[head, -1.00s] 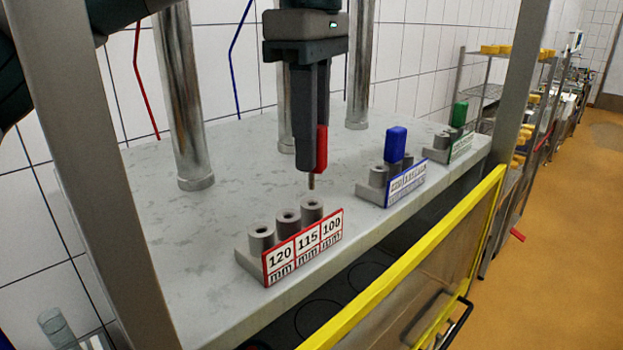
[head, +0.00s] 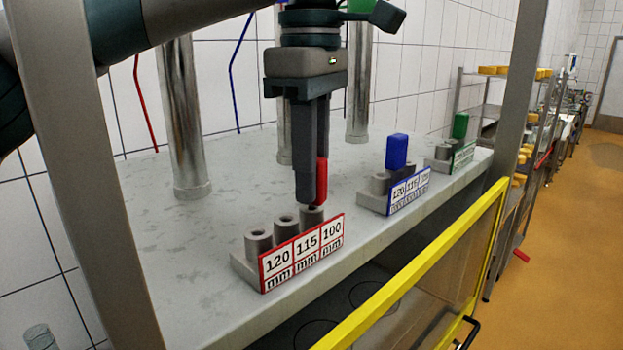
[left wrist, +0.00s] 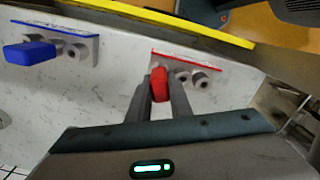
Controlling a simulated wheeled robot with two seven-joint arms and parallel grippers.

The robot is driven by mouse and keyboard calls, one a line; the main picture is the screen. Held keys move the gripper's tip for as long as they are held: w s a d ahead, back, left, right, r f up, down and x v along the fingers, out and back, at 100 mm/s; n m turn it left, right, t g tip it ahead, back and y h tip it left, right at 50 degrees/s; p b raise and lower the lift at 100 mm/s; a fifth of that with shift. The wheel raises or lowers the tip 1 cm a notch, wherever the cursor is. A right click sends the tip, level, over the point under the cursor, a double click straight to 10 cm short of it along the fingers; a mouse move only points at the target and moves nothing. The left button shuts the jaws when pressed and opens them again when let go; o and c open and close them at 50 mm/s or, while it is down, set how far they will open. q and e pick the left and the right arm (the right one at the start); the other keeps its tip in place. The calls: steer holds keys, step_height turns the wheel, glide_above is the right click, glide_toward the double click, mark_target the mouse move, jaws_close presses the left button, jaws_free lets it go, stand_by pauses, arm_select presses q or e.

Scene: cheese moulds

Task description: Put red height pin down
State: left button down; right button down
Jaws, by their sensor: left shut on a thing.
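The red height pin (head: 321,180) is upright between the fingers of my left gripper (head: 311,190), which is shut on it. The gripper is directly above the 100 mm post (head: 312,214) of the red-labelled holder (head: 301,252). The pin's thin lower end is no longer visible, and it appears to be in or right at that post's hole. The 115 mm and 120 mm posts are empty. In the left wrist view the red pin (left wrist: 160,84) sits between the fingers and hides the post under it. My right gripper is not in view.
A blue-labelled holder (head: 407,190) with a blue pin (head: 397,151) and a green-labelled holder with a green pin (head: 460,125) stand further along the grey slab. Metal columns (head: 184,120) rise behind. A yellow-edged guard (head: 420,262) runs along the front.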

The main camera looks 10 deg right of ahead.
arm_select(q)
steer(key=shift+f, duration=0.4)
steer(key=c, duration=1.6)
jaws_free()
steer(key=shift+r, duration=0.2)
steer(key=shift+r, duration=0.2)
step_height(320, 180, up, 5)
steer(key=shift+f+b, duration=0.1)
steer(key=shift+b, duration=0.55)
step_height(320, 180, up, 7)
steer(key=shift+f+p, duration=0.2)
steer(key=shift+p, duration=0.5)
steer(key=shift+r, duration=0.4)
